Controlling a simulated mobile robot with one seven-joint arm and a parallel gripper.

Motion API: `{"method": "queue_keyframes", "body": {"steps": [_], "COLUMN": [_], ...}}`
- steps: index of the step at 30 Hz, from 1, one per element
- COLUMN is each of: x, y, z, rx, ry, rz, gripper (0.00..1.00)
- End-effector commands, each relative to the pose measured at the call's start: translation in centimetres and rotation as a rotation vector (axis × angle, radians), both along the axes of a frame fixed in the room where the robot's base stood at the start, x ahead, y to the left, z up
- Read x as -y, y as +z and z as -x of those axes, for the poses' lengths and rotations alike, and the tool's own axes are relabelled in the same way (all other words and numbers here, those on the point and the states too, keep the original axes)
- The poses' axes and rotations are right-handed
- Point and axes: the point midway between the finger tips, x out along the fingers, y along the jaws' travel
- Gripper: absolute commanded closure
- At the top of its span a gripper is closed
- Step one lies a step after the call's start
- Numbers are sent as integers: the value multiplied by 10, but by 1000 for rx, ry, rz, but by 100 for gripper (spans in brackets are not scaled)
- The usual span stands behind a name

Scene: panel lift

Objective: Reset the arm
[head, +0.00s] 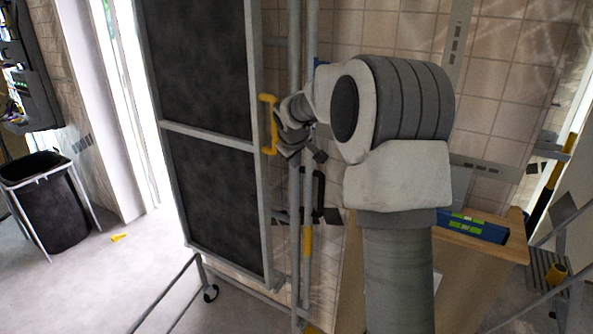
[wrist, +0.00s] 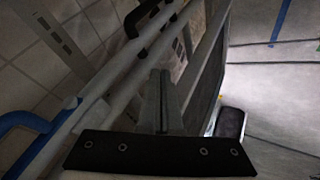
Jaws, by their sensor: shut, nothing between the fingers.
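My arm reaches forward through the middle of the head view. My gripper (head: 288,148) is beside the yellow handle (head: 268,123) on the frame of the dark panel (head: 200,75). Whether it touches the handle cannot be told in the head view. In the wrist view my gripper (wrist: 161,75) has its two fingers together with nothing between them. Grey rails run diagonally behind the fingers there. The dark panel stands upright in its grey metal frame, and my arm hides part of what lies behind.
A black handle (head: 318,195) is on the lift's posts right of the panel. A blue and green level (head: 473,226) lies on a wooden box (head: 490,275) close to my arm. A black bin (head: 52,212) stands far left. The floor left of the panel is mostly clear.

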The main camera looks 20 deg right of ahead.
Motion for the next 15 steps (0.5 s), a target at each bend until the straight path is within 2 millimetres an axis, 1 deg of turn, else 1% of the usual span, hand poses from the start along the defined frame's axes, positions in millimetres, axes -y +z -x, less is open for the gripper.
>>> {"method": "queue_keyframes", "body": {"steps": [3,6,13,15], "x": [-3,-5,-7,-12], "y": [13,19,25,29], "z": [9,13,17,22], "rx": [1,-1,-1,-2], "ry": [0,0,0,-3], "rz": [1,0,-2,-4], "gripper": [100,100,100,100]}}
